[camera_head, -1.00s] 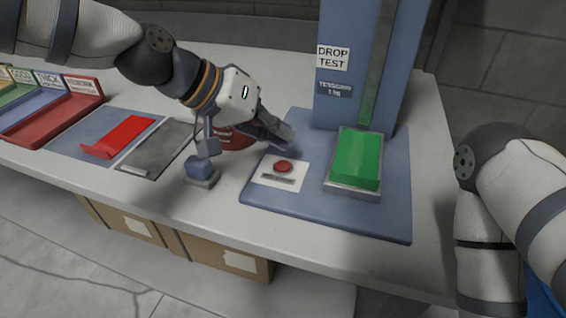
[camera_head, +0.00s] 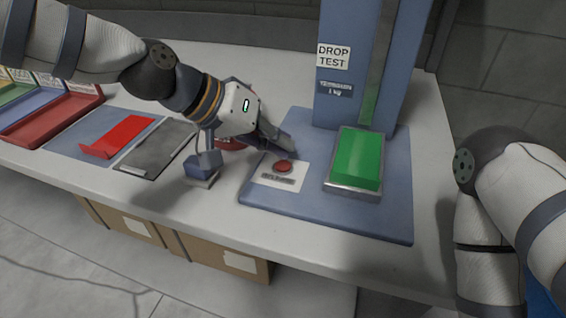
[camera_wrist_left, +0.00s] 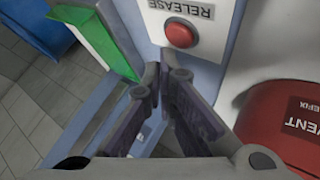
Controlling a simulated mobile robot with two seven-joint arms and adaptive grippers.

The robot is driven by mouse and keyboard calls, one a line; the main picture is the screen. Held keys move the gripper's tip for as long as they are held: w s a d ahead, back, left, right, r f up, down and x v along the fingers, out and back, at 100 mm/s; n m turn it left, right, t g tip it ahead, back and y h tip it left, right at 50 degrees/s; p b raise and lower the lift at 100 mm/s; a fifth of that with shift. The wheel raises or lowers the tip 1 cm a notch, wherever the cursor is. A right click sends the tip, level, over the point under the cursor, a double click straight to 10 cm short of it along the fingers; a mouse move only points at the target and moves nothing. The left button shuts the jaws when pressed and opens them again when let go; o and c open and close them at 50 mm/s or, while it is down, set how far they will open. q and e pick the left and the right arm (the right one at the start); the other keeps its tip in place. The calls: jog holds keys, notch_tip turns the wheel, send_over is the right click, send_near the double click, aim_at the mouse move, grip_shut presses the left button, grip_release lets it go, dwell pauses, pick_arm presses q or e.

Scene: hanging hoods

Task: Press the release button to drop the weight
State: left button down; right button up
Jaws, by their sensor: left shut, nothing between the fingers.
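The red release button (camera_head: 284,167) sits on a white plate on the blue base of the drop-test stand (camera_head: 377,222). It also shows in the left wrist view (camera_wrist_left: 180,34), beside the word RELEASE. My left gripper (camera_head: 289,150) is shut and empty, its fingertips just behind and above the button. In the left wrist view the fingertips (camera_wrist_left: 164,74) show a little short of the button, apart from it in the picture. A green block (camera_head: 358,158) lies in a metal tray below the blue column. No weight is clearly visible; the column's top is cut off. My right gripper is out of view.
A red object labelled VENT (camera_wrist_left: 283,125) stands close beside my left gripper. A small blue block on a stand (camera_head: 203,166), a grey plate (camera_head: 158,150) and a red angled piece (camera_head: 117,137) are to the left. The table front is clear.

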aim_at(280, 162)
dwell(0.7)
pick_arm(q)
jog(key=shift+f, duration=0.45)
jog(key=shift+f, duration=0.45)
dwell(0.5)
jog(key=shift+r, duration=0.1)
jog(key=shift+r+p, duration=0.3)
jog(key=shift+r, duration=0.45)
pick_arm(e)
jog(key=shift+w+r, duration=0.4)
pick_arm(q)
jog(key=shift+r+p, duration=0.7)
jog(key=shift+r, duration=1.9)
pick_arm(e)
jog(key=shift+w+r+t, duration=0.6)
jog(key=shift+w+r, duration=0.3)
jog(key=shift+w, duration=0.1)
pick_arm(q)
jog(key=shift+f, duration=0.1)
